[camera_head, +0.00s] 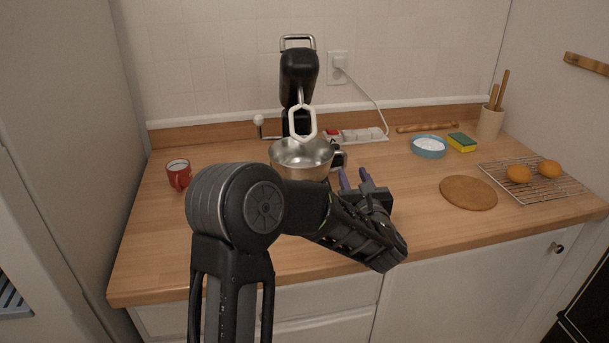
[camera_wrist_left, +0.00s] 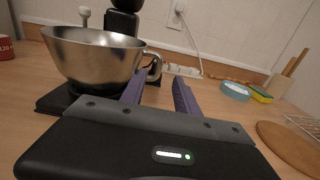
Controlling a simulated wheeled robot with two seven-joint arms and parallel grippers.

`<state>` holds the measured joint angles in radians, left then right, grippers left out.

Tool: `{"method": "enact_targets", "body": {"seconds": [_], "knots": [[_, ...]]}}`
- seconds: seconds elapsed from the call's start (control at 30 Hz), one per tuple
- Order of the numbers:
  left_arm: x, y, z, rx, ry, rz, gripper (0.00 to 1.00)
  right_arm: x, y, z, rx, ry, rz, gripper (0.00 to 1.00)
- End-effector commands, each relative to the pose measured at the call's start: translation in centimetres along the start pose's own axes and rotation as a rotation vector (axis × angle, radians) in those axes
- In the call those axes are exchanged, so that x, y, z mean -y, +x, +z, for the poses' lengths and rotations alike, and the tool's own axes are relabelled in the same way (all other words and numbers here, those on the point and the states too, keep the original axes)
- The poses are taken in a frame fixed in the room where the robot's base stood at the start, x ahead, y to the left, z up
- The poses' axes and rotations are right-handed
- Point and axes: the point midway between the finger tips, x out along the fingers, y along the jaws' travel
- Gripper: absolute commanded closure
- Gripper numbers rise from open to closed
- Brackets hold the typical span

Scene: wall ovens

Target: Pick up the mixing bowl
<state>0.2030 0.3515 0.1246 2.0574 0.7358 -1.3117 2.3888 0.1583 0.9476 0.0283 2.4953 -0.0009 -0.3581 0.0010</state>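The mixing bowl (camera_head: 300,161) is shiny metal with a handle on its right side. It stands on the base of a black stand mixer (camera_head: 298,75), whose head is tilted up with a white beater (camera_head: 302,122) above the bowl. In the left wrist view the bowl (camera_wrist_left: 92,58) is at the upper left, and its handle (camera_wrist_left: 154,67) points right. My left gripper (camera_head: 355,179) is open and empty, to the right of and in front of the bowl. Its purple fingers (camera_wrist_left: 158,95) are apart, just short of the handle. My right gripper is not in view.
A power strip (camera_head: 362,135) with a cord lies behind. A blue dish (camera_head: 428,147), sponge (camera_head: 462,142), round board (camera_head: 468,192), wire rack (camera_head: 545,188) with oranges and utensil holder (camera_head: 489,122) are right. The front counter between board and bowl is clear.

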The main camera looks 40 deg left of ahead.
Motion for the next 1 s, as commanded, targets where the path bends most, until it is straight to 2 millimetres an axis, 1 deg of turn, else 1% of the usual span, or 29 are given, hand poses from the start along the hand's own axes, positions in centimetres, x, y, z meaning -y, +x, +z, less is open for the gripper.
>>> {"method": "enact_targets", "body": {"seconds": [0.03,0.07,0.43,0.7,1.0], "knots": [[0.0,0.0,-0.9,0.000,-0.001,0.000,0.63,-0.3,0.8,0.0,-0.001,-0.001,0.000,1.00],[0.0,0.0,-1.1,0.000,-0.001,0.000,0.63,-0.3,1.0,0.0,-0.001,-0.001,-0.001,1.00],[0.0,0.1,-0.8,0.000,0.000,0.000,0.63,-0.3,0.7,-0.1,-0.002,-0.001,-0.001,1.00],[-0.1,2.5,-0.8,0.000,0.000,0.001,0.63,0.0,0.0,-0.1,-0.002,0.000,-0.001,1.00],[0.0,2.7,-0.9,0.000,0.001,0.000,0.63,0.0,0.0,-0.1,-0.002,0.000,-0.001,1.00]]}}
